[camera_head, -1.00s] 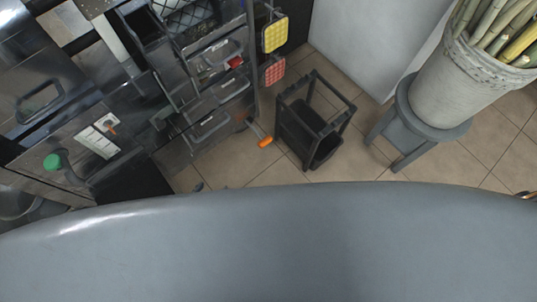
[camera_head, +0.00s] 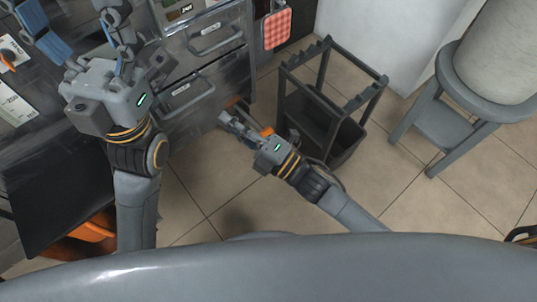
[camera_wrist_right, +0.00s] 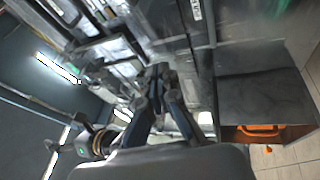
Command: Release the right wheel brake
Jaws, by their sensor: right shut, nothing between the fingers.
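An orange lever-like part (camera_head: 267,132) shows low beside the press's right side, partly covered by my right gripper; I cannot tell whether they touch. My right gripper (camera_head: 229,119) is near the floor between the steel press (camera_head: 205,95) and the black rack. Its fingers are together and empty, as the right wrist view (camera_wrist_right: 160,82) also shows. In that view a small orange piece (camera_wrist_right: 268,150) lies low at the right. My left gripper (camera_head: 80,30) is raised over the press's left part, with its fingers spread apart. The wheel and the brake's position are not clear.
A black rack (camera_head: 347,128) stands close to my right arm. A grey stool (camera_head: 447,128) holds a pale bucket (camera_head: 497,55) farther right. A red patterned pad (camera_head: 277,29) hangs at the press's side. Tiled floor (camera_head: 425,205) is open at the lower right.

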